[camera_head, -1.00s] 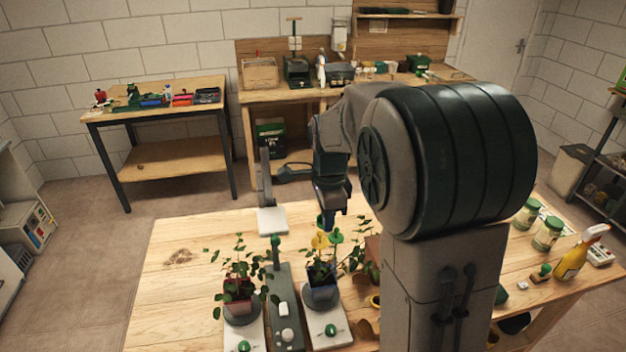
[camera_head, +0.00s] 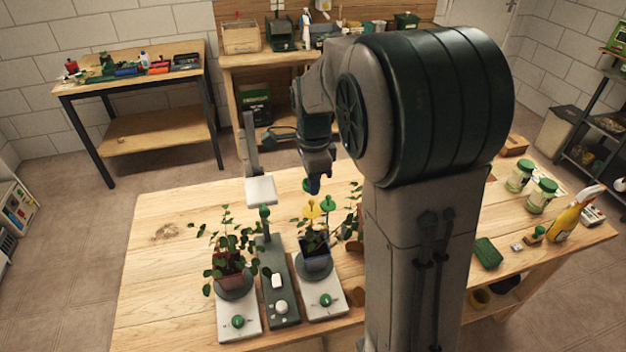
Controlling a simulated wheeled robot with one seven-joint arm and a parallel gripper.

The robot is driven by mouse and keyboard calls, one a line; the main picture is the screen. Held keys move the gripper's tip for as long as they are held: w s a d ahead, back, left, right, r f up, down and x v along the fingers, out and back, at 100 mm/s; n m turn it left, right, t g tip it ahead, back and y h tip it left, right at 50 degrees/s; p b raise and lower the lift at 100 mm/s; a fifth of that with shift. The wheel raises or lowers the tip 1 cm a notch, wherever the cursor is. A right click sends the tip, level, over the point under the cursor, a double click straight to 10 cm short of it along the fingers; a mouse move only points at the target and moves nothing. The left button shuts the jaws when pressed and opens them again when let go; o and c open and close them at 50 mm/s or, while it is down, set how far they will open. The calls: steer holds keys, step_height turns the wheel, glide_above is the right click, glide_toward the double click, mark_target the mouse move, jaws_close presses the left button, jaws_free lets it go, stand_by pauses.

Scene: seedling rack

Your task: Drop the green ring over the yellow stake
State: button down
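The yellow stake (camera_head: 312,209) stands in the blue pot (camera_head: 316,259) with a leafy seedling, on the right-hand white scale. A green stake top (camera_head: 327,203) stands just right of it. My gripper (camera_head: 314,188) points down just above and slightly behind the yellow top in the picture. A small green patch (camera_head: 307,185) shows at the gripper's fingertips; it may be the green ring, but its shape is too small to make out. I cannot tell whether the fingers are open or shut.
A seedling in a reddish pot (camera_head: 229,262) stands on the left scale (camera_head: 239,332). A grey device with an upright post (camera_head: 275,300) lies between the scales. Jars (camera_head: 541,195) and a yellow spray bottle (camera_head: 570,215) stand at right. The table's left side is clear.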

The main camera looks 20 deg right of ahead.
steer(key=shift+f+b, duration=2.35)
steer(key=shift+f, duration=1.1)
steer(key=c, duration=1.6)
jaws_free()
steer(key=shift+o, duration=0.2)
step_height(320, 180, up, 14)
steer(key=shift+f+b, duration=0.1)
steer(key=shift+b, duration=0.4)
